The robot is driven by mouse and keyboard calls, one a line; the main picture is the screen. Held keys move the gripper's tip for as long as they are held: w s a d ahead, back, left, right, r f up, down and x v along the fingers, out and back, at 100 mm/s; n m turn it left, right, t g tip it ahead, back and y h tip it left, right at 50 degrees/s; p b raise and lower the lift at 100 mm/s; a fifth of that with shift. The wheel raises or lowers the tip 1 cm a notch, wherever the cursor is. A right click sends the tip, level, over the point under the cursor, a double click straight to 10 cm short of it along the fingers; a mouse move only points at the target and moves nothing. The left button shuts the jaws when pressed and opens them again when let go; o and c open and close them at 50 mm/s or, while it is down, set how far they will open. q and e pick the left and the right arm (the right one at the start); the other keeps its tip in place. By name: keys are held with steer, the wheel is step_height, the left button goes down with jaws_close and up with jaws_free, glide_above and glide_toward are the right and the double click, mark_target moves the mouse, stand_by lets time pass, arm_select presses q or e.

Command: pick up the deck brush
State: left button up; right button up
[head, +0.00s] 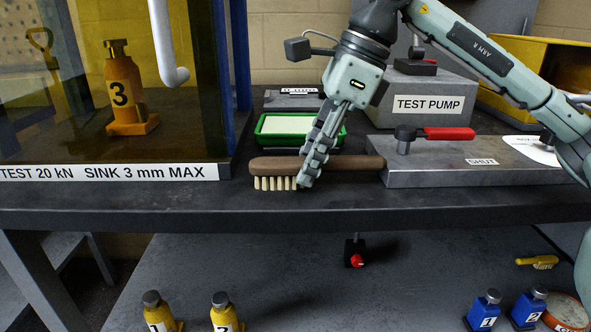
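The deck brush (345,163) has a brown wooden back and handle, with cream bristles (270,183) pointing down at its left end. It lies lengthwise across the picture near the front of the dark bench. My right gripper (305,182) comes down over the brush, just right of the bristles' middle. Its near finger crosses in front of the wood. The far finger is hidden, so I cannot tell whether the gripper is closed on the brush. A lift off the bench is not clear either. My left gripper is out of view.
A green tray (262,138) sits behind the brush. A grey plate (440,178) with a red-handled lever (447,133) lies right. A glazed test case stands left. Below are yellow jacks (224,315), blue jacks (484,312) and a small yellow brush (541,262).

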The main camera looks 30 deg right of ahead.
mark_target(295, 160)
steer(key=c, duration=0.5)
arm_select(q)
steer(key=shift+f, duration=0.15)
arm_select(e)
jaws_close()
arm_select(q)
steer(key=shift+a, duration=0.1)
arm_select(e)
step_height(295, 160, up, 4)
steer(key=shift+r+p, duration=0.2)
steer(key=shift+p, duration=0.15)
step_height(295, 160, up, 4)
steer(key=shift+r, duration=0.2)
steer(key=shift+r+p, duration=0.3)
steer(key=shift+r, duration=0.35)
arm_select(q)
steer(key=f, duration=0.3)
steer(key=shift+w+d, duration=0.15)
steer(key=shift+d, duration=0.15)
